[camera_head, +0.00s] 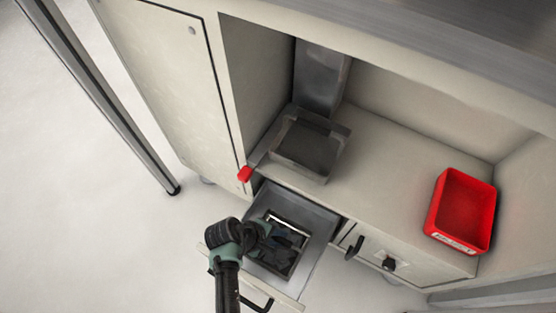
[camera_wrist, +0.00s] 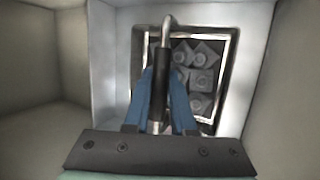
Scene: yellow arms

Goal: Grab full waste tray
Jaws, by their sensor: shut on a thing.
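The waste tray (camera_head: 301,229) sits inside an open drawer (camera_head: 322,222) low in the cabinet. In the wrist view the tray (camera_wrist: 234,65) has a bright metal rim and holds several grey pieces with round centres. A handle (camera_wrist: 161,70) with a dark grip and a bent metal rod rises over it. My gripper (camera_head: 268,230) is over the left part of the tray. In the wrist view its blue fingers (camera_wrist: 162,85) are shut on the handle, one on each side. The fingers and wrist hide part of the tray.
A red bin (camera_head: 467,207) stands on the shelf at the right. A square metal chute (camera_head: 307,143) is above the drawer, with a red-ended lever (camera_head: 245,174) beside it. A closed door (camera_head: 165,70) is at the left. The floor at the left is clear around a metal post (camera_head: 112,105).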

